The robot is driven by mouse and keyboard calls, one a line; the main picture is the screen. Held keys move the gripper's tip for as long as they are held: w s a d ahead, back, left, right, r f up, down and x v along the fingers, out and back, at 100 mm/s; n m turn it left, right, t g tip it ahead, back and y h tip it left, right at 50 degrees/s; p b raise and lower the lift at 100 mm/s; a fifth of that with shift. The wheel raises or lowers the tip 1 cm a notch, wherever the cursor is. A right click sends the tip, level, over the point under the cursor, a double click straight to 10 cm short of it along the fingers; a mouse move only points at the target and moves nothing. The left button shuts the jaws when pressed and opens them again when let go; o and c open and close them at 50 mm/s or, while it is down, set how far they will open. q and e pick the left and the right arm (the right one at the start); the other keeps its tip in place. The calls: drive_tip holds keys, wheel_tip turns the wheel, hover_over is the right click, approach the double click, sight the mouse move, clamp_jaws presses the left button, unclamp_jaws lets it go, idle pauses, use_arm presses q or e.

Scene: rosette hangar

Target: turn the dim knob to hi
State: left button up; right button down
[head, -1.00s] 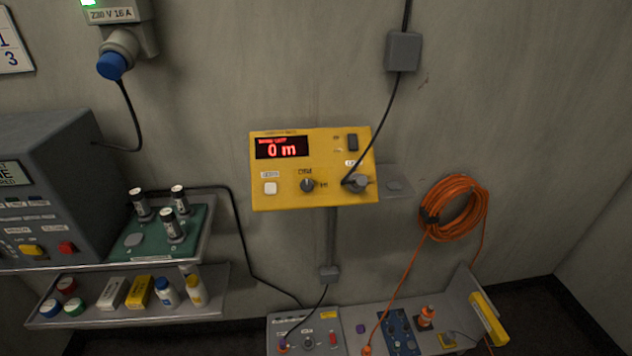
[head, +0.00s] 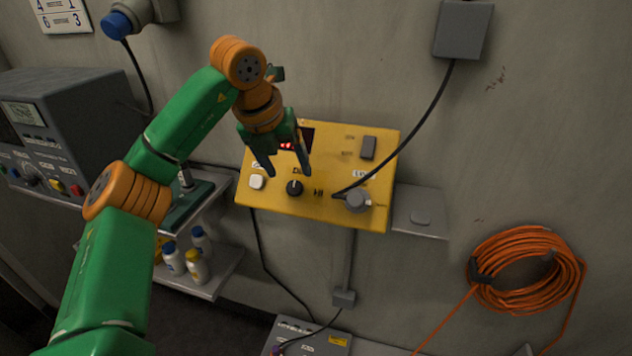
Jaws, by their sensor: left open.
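The dim knob (head: 294,188) is a small black dial with a pale pointer mark, on the lower middle of the yellow wall box (head: 322,207). The pointer looks roughly upward. The letters HI are printed just right of the knob. My left gripper (head: 289,172) is open and empty, its fingers pointing down in front of the box, just above the knob in the picture. I cannot tell whether it touches the box. It hides most of the red display and part of the DIM label. My right gripper is not in view.
On the box are a white button (head: 257,182), a dark rocker switch (head: 368,147) and a grey plug (head: 357,200) with a black cable. A small grey shelf (head: 418,212) juts out at right. A coiled orange cable (head: 527,270) hangs further right. Bottles stand on the left shelf.

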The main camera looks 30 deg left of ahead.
sight(294, 186)
use_arm(q)
drive_tip(key=x, duration=0.5)
drive_tip(key=shift+s+a+f+p, duration=0.15)
drive_tip(key=shift+s+a+p, duration=0.15)
drive_tip(key=shift+p, duration=0.1)
drive_tip(key=shift+w+d+f, duration=0.1)
drive_tip(key=shift+d+f, duration=0.05)
drive_tip(key=shift+w, duration=0.1)
drive_tip(key=shift+c, duration=0.5)
clamp_jaws()
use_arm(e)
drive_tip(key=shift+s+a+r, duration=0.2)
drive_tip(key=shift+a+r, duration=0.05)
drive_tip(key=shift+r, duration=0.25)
